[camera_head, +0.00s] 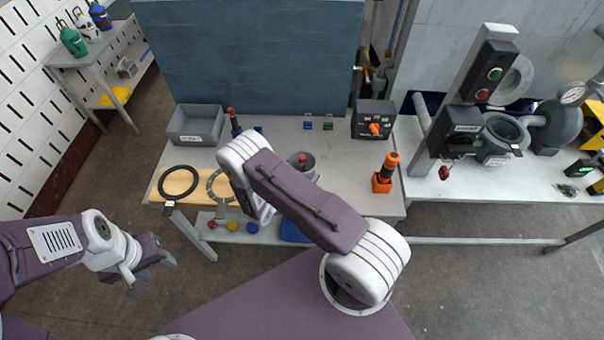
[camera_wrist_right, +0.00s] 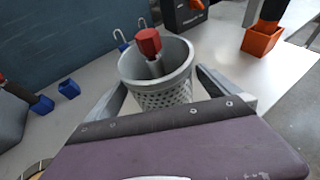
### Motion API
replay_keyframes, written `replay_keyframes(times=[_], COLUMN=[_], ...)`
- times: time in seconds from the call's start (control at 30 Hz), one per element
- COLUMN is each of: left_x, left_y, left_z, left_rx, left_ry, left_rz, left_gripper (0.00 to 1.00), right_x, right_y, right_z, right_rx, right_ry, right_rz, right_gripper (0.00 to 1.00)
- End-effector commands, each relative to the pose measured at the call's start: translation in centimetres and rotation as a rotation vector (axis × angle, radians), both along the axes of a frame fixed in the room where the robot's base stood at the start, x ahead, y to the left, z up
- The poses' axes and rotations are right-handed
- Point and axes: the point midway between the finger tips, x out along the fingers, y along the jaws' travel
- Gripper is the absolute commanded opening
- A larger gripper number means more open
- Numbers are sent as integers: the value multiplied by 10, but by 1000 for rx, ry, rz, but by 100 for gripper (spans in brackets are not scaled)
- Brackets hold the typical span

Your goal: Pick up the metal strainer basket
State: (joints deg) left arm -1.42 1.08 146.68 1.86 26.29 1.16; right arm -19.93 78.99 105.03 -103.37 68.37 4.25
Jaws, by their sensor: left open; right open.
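The metal strainer basket (camera_wrist_right: 165,92) is a grey perforated cup with a red-topped post in its middle. It stands upright on the table. In the head view the basket (camera_head: 303,163) is partly hidden behind my right arm. My right gripper (camera_wrist_right: 160,88) is open, with one finger on each side of the basket; I cannot tell whether they touch it. My left gripper (camera_head: 152,274) is open and empty, off to the left, away from the table.
The table (camera_head: 345,175) also holds a grey bin (camera_head: 196,124), a black ring (camera_head: 178,181) on a wooden board, an orange-and-black tool in an orange holder (camera_head: 382,182) and a black control box (camera_head: 374,119). A blue panel stands behind. Bare tabletop lies right of the basket.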

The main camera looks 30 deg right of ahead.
Motion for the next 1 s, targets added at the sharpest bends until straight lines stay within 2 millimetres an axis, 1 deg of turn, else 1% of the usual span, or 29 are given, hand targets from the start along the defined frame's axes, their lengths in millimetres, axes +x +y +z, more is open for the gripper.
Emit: replay_keyframes(times=[0.03, 0.1, 0.37, 0.4, 0.47, 0.5, 0.57, 0.6, 0.87, 1.0], left_x=[0, 0, 0, 0, 0, 0, 0, 0, 0, 0], left_y=[0, 0, 0, 0, 0, 0, 0, 0, 0, 0], left_z=[6, 7, 6, 6, 6, 6, 6, 6, 6, 4], left_rx=[0, 0, 0, 0, 0, 0, 0, 0, 0, 0], left_ry=[0, 0, 0, 0, 0, 0, 0, 0, 0, 0], left_rz=[0, 0, 0, 0, 0, 0, 0, 0, 0, 0], left_gripper=[46, 46, 46, 46, 46, 46, 46, 46, 46, 46], right_x=[3, 7, 11, 11, 10, 10, 10, 10, 11, 11], right_y=[-8, -14, -17, -16, -16, -16, -16, -16, -16, -16], right_z=[0, -4, -8, -8, -7, -7, -7, -7, -6, 1], right_rx=[0, 0, 0, 0, 0, 0, 0, 0, 0, -1], right_ry=[0, 0, 0, 0, 0, 0, 0, 0, -1, -3], right_rz=[-4, -3, 0, 0, 0, 0, 0, 0, 0, 0], right_gripper=[100, 100, 100, 89, 72, 61, 44, 33, 33, 33])
